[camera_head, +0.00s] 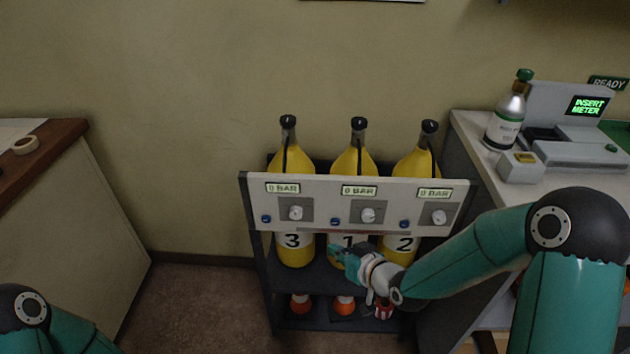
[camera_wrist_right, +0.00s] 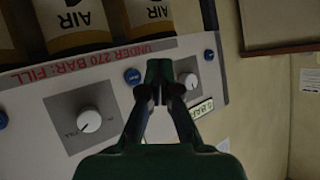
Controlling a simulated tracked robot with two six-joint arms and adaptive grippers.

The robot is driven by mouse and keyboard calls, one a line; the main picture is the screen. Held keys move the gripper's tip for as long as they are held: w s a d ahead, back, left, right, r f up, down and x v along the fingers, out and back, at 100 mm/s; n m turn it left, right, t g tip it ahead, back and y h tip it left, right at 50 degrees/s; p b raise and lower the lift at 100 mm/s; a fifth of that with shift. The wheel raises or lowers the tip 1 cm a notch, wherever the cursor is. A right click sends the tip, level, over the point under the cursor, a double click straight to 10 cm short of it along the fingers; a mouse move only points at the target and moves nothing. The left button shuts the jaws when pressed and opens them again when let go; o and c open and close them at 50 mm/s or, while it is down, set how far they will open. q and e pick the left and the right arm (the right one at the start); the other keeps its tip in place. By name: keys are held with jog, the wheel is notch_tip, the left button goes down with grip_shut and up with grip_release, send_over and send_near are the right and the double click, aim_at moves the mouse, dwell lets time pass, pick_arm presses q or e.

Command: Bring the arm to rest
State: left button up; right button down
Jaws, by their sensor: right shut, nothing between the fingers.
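My right gripper (camera_head: 343,257) is in front of the middle yellow cylinder (camera_head: 350,160), the one marked 1, just below the pale control panel (camera_head: 330,217). The right arm reaches in from the right with its elbow bent. In the right wrist view the gripper (camera_wrist_right: 166,88) is shut and empty, its fingers drawn together in front of the panel (camera_wrist_right: 50,140); I cannot tell whether it touches it. My left arm shows only as a piece at the lower left of the head view; its gripper is out of sight.
Yellow cylinders 3 (camera_head: 293,250) and 2 (camera_head: 412,165) stand in the same dark rack. The panel has knobs, blue buttons and displays reading 0 BAR. A counter at right holds a bottle (camera_head: 507,118) and a console (camera_head: 575,130) reading INSERT METER. Floor left of the rack is clear.

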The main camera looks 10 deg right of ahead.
jog(key=s+a+f+m+g+p, duration=0.1)
jog(key=s+f+g+p, duration=0.4)
jog(key=s, duration=0.7)
jog(key=s+a+f+m+g+p, duration=0.2)
jog(key=s+f+g+p, duration=0.3)
jog(key=s, duration=0.7)
jog(key=shift+a+f+m+g+h+p, duration=0.3)
jog(key=shift+a+f, duration=0.15)
jog(key=shift+a, duration=0.25)
